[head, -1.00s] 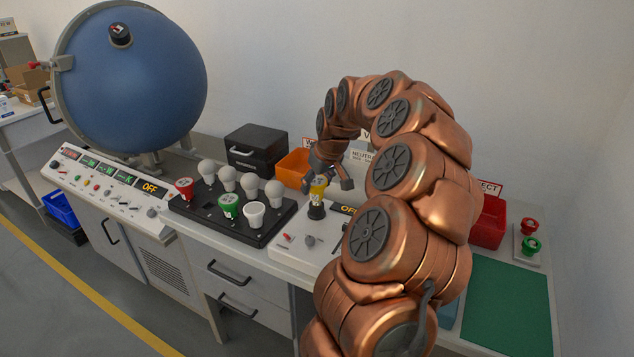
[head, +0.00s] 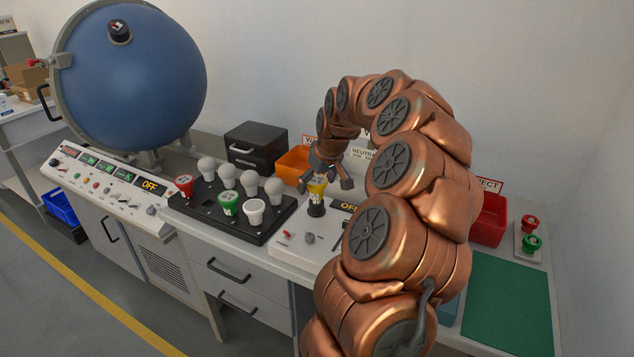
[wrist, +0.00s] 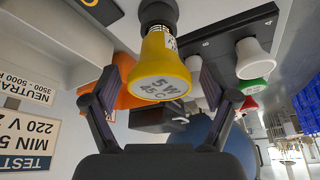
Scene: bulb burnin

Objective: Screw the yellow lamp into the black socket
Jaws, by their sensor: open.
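The yellow lamp (head: 317,188) stands upright at the black socket (head: 316,210) on the white test unit. In the wrist view the yellow lamp (wrist: 160,72) shows its labelled face, with its other end at the black socket (wrist: 157,12). I cannot tell how far the lamp is seated. My gripper (head: 326,184) is around the lamp's upper part in the head view. In the wrist view its two fingers (wrist: 164,90) are spread on either side of the lamp, with gaps between them and it.
A black tray (head: 207,226) with several white lamps, a red one and a green one is left of the test unit. An orange bin (head: 293,165) is behind it. A red bin (head: 488,222) and a bare green mat (head: 507,308) are at right.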

